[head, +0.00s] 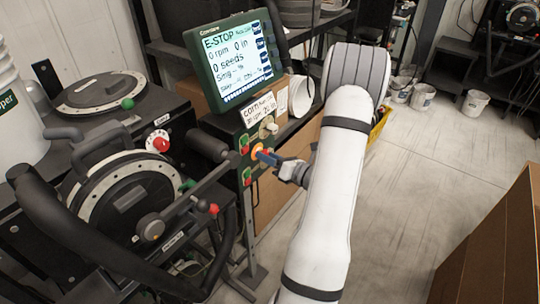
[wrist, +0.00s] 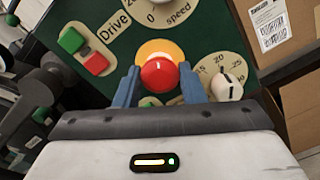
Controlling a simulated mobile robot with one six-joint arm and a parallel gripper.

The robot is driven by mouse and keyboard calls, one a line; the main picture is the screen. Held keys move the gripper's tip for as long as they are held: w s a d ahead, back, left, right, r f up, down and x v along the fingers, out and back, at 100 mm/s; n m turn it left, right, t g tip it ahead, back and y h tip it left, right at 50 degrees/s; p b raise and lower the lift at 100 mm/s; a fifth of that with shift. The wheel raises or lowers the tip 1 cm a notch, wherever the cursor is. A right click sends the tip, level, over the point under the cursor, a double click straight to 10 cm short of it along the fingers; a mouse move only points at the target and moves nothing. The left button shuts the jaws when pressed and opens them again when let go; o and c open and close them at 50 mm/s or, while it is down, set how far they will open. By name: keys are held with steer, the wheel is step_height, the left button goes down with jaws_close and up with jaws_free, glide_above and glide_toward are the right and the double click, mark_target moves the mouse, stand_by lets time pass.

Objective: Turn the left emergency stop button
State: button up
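A red mushroom button on a yellow round base, an emergency stop, sits on the green control panel (head: 247,134). In the wrist view the red button (wrist: 159,75) is between the two blue fingers of my gripper (wrist: 159,88). The fingers stand on either side of it with almost no gap. I cannot tell whether they press on it. In the head view my gripper (head: 264,155) reaches the panel from the right, and its fingers largely hide the button. Another red button on a white base (head: 160,143) sits farther left on the machine.
Green and red push buttons (wrist: 84,50) are left of the button, and a white dial knob (wrist: 229,87) is right of it. A monitor (head: 231,58) reading "E-STOP" stands above the panel. Black seed meter machinery (head: 123,193) fills the left.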

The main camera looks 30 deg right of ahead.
steer(key=o, duration=0.4)
steer(key=shift+w+d, duration=0.1)
steer(key=shift+o, duration=0.2)
steer(key=b+v, duration=0.1)
steer(key=v, duration=0.7)
